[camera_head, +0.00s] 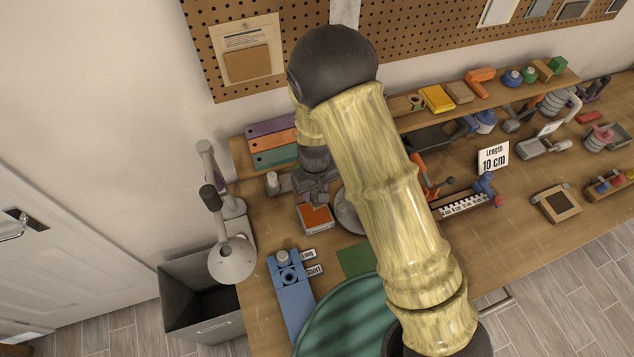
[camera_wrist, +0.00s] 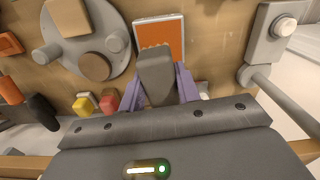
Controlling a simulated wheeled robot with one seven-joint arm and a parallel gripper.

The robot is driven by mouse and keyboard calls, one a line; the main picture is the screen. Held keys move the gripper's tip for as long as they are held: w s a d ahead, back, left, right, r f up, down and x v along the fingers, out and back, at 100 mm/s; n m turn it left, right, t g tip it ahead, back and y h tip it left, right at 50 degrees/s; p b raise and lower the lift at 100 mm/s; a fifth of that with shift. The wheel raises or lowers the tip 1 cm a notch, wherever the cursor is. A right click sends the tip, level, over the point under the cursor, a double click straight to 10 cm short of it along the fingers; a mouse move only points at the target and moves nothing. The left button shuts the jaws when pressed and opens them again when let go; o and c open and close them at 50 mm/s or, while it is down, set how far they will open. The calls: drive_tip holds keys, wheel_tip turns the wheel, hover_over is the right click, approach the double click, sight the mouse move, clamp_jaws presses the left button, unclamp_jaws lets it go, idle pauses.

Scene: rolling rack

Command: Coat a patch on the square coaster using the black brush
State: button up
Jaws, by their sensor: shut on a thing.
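My gripper (camera_wrist: 158,90) is shut, its purple fingers on either side of a dark grey, block-shaped handle (camera_wrist: 155,72), which I take to be the black brush. In the head view my gripper (camera_head: 314,186) hangs over the left part of the bench. An orange square with a pale rim (camera_head: 315,217), which looks like the square coaster, lies just in front of it. In the wrist view the orange square (camera_wrist: 161,30) shows past the end of the handle. The handle hides its near edge, so I cannot tell whether the brush touches it.
A round grey plate (camera_wrist: 75,52) lies beside the orange square. A blue block fixture (camera_head: 292,300), a green square (camera_head: 356,260) and a lamp (camera_head: 232,257) stand near. Coloured boards (camera_head: 272,141) lie behind. My arm hides the bench middle.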

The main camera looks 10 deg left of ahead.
drive_tip(key=shift+s+r, duration=0.1)
drive_tip(key=shift+s, duration=0.05)
drive_tip(key=shift+f+b, duration=2.3)
drive_tip(key=shift+f, duration=0.75)
drive_tip(key=shift+f+b, duration=0.4)
drive_tip(key=shift+f, duration=0.2)
idle(0.4)
drive_tip(key=shift+r+p, duration=2.7)
drive_tip(key=shift+r, duration=0.9)
drive_tip(key=shift+f, duration=0.1)
